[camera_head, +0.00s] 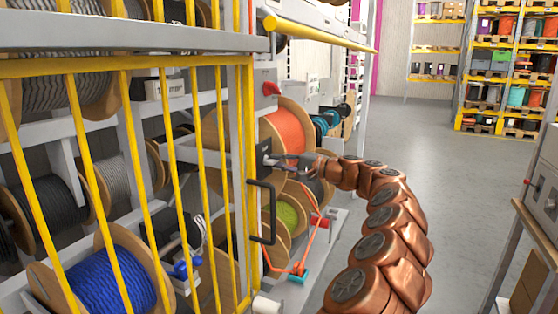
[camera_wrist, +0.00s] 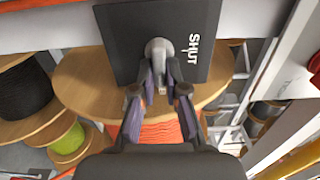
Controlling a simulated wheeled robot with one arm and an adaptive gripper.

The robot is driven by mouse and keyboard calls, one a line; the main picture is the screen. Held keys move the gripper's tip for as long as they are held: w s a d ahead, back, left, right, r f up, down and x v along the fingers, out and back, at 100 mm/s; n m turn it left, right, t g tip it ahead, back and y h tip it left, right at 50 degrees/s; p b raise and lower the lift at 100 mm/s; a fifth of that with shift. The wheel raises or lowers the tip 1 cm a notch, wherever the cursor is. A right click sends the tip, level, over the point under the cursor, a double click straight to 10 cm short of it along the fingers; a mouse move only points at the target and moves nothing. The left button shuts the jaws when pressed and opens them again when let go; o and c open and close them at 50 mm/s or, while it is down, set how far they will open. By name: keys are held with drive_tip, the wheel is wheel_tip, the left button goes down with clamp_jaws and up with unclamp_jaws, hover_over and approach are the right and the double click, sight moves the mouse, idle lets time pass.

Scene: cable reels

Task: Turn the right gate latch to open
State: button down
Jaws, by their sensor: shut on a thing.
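The gate latch is a grey knob (camera_wrist: 158,48) on a black plate (camera_wrist: 205,22) marked SHUT in white, to the right of the knob in the wrist view. In the head view the black plate (camera_head: 263,156) sits on the post at the right edge of the yellow barred gate (camera_head: 122,150). My gripper (camera_wrist: 160,72) is shut on the knob, with one finger on each side of it. In the head view my gripper (camera_head: 284,161) reaches the plate from the right. Its fingertips partly hide the knob's lower part. The gate stands closed against its post.
A black pull handle (camera_head: 270,212) juts out below the latch. A red switch (camera_head: 271,88) is above it. Cable reels, such as an orange one (camera_head: 287,132) and a blue one (camera_head: 112,284), stand on racks behind. Open grey floor (camera_head: 430,170) lies to the right, with a cabinet (camera_head: 543,190) at the edge.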

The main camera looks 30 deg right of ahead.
drive_tip(key=shift+w+a, duration=0.1)
drive_tip(key=shift+a, duration=0.15)
drive_tip(key=c, duration=1.2)
unclamp_jaws()
drive_tip(key=shift+d, duration=0.2)
drive_tip(key=v, duration=1.2)
drive_tip(key=shift+a+f, duration=0.1)
